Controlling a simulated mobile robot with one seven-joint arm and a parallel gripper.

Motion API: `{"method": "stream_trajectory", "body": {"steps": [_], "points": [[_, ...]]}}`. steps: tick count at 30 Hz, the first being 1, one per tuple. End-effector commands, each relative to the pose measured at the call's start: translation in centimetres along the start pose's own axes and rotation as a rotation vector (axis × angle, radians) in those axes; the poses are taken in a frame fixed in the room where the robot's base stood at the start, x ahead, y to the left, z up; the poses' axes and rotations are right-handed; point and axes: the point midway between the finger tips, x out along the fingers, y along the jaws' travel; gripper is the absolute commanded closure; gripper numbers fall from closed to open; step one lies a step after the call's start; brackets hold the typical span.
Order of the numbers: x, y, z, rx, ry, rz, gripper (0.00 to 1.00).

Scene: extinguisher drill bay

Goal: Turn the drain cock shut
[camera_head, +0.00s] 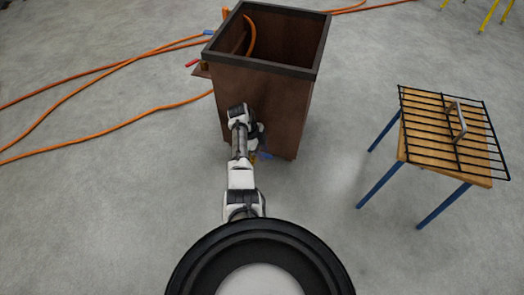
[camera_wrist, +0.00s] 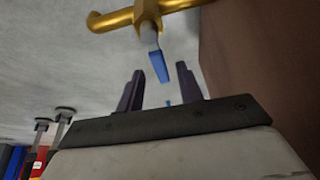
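The drain cock shows in the wrist view as a brass pipe fitting (camera_wrist: 147,12) with a blue lever (camera_wrist: 158,66) pointing down in the picture. In the head view a bit of its blue lever (camera_head: 265,156) shows low at the front of the brown tank (camera_head: 285,115), partly hidden by my arm. My gripper (camera_wrist: 160,70) is open, its two dark fingers apart. The lever's free end lies in line with the gap between the fingertips. I cannot tell whether it reaches between them; no finger visibly touches it. The gripper is mostly hidden in the head view.
The tank's brown wall (camera_wrist: 265,60) rises close on the right in the wrist view. A red handle (camera_head: 193,63) and a blue handle (camera_head: 208,32) stick out at the tank's upper left. Orange hoses (camera_head: 110,130) lie left. A wooden table (camera_head: 415,148) with a black grate stands right.

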Motion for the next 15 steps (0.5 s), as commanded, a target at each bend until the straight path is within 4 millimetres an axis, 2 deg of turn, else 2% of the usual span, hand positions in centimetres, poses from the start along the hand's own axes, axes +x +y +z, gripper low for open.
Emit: {"method": "stream_trajectory", "body": {"steps": [5,15], "points": [[-2.8,-0.1,0.0,-0.001,-0.001,-0.004,0.64],[-10.4,-0.1,0.0,-0.001,-0.002,-0.003,0.64]]}}
